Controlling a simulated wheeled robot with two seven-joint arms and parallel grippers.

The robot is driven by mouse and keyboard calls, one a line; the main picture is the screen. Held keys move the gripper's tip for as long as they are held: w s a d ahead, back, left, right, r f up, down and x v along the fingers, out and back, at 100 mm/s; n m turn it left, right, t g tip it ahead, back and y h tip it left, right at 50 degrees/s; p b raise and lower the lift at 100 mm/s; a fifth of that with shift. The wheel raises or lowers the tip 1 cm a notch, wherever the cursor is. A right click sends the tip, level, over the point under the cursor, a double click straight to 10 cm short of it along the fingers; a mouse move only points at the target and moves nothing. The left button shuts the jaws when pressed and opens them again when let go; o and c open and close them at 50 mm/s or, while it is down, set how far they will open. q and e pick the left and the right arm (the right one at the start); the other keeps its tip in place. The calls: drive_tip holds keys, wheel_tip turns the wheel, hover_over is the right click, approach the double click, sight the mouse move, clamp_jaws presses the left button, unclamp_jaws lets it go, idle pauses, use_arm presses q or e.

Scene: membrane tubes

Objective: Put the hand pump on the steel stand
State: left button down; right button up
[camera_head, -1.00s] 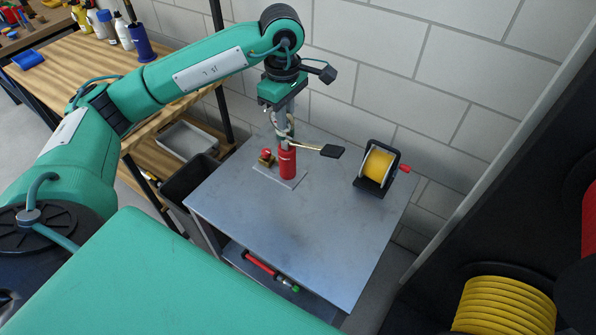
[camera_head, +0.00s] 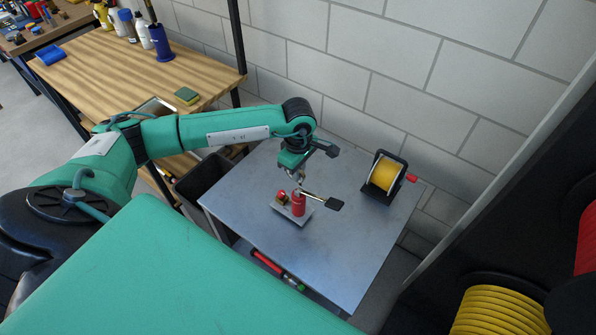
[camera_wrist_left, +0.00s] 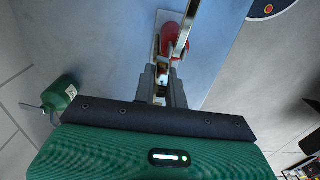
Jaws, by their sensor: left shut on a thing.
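The hand pump (camera_head: 298,206) is a red cylinder on a pale base plate, with a brass-and-red fitting and a long lever ending in a black pad. My left gripper (camera_head: 299,181) is shut on its top from above. The pump is upright over the steel stand (camera_head: 350,250), a grey metal table; I cannot tell whether its base touches the top. In the left wrist view, the gripper fingers (camera_wrist_left: 162,82) close at the upper part of the pump, whose red body (camera_wrist_left: 175,42) shows beyond them. My right gripper is not in view.
A yellow reel in a black frame (camera_head: 384,177) stands on the right rear of the stand. A red tool with a green end (camera_head: 272,264) lies on the lower shelf. A wooden bench (camera_head: 130,80) is at the left, a block wall behind. The stand's front is clear.

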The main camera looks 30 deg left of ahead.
use_arm(q)
drive_tip(key=shift+f, duration=0.7)
drive_tip(key=c, duration=1.9)
unclamp_jaws()
drive_tip(key=shift+f, duration=0.2)
drive_tip(key=o, duration=0.4)
drive_tip(key=shift+r, duration=0.1)
drive_tip(key=shift+o, duration=0.2)
